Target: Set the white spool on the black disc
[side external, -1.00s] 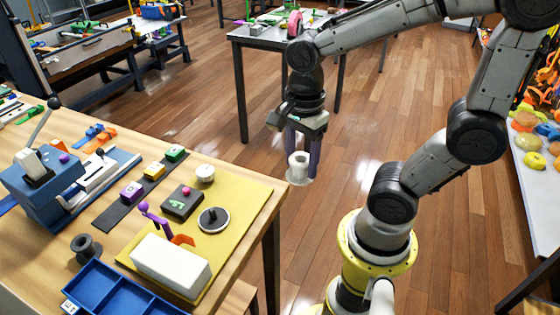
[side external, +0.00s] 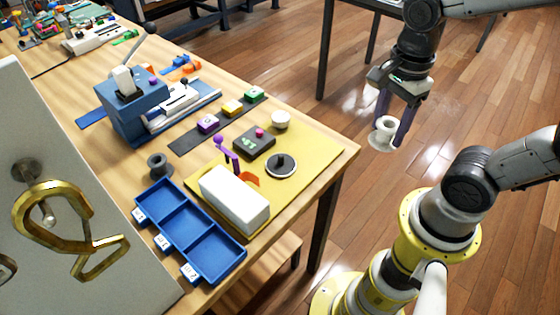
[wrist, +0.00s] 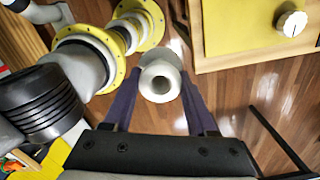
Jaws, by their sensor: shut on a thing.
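The white spool (side external: 382,137) is held upright between the fingers of my gripper (side external: 398,122), in the air over the floor to the right of the table. In the wrist view the spool (wrist: 160,82) sits between the two dark fingers, its hollow end facing the camera. The black disc (side external: 282,168), with a pale rim and an upright peg or knob, lies on the yellow mat (side external: 322,150) near the table's right edge.
A blue tray (side external: 190,232), a grey spool (side external: 159,165) and a blue lever press (side external: 132,105) stand further left. Open floor lies between table and arm base.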

